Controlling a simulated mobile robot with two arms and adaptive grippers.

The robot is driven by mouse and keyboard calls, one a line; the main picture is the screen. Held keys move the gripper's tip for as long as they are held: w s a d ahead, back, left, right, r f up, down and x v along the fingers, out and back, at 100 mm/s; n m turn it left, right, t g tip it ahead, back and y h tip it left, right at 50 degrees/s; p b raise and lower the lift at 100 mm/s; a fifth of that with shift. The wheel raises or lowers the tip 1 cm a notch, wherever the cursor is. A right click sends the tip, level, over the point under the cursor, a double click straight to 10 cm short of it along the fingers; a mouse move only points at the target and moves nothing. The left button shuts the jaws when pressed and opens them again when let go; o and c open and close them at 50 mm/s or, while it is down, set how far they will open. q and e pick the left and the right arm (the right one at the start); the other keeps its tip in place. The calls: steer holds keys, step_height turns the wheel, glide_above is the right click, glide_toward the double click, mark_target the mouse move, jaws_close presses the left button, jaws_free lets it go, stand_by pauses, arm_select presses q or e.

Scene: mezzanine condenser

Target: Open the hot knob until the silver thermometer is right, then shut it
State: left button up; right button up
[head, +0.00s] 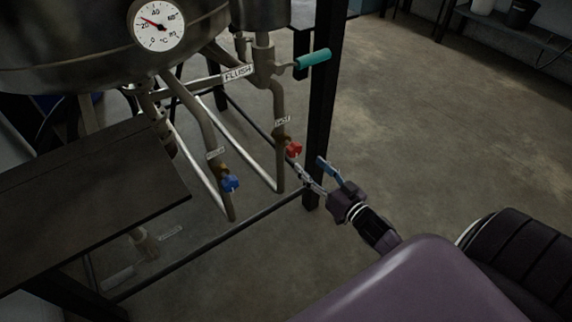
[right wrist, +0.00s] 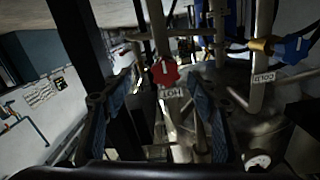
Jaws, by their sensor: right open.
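The red hot knob (head: 294,149) is on a vertical pipe under the vessel, with a small label (head: 282,121) above it. A white-faced thermometer dial (head: 158,25) is on the vessel; its red needle points between 20 and 40, nearer 20. My right gripper (head: 304,179) is just below and right of the red knob in the head view. In the right wrist view, its open fingers (right wrist: 158,118) frame the red knob (right wrist: 165,73), which appears beyond the fingertips; I see no contact. My left gripper is out of view.
A blue knob (head: 230,183) sits on the pipe to the left. A black post (head: 322,100) stands close to my right gripper. A dark tabletop (head: 90,195) is at left. Floor at right is clear.

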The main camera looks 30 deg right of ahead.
mark_target(297, 151)
steer(key=shift+w+a+r+y+b, duration=0.3)
steer(key=shift+w+a+r, duration=0.05)
steer(key=shift+w+r, duration=0.35)
steer(key=shift+w+a+f+b, duration=0.15)
steer(key=shift+w+b, duration=0.2)
steer(key=shift+w, duration=1.4)
steer(key=shift+w+a+r+b, duration=0.1)
steer(key=shift+w+b, duration=0.25)
steer(key=shift+w, duration=1.35)
steer(key=shift+c, duration=0.6)
steer(key=c, duration=1.1)
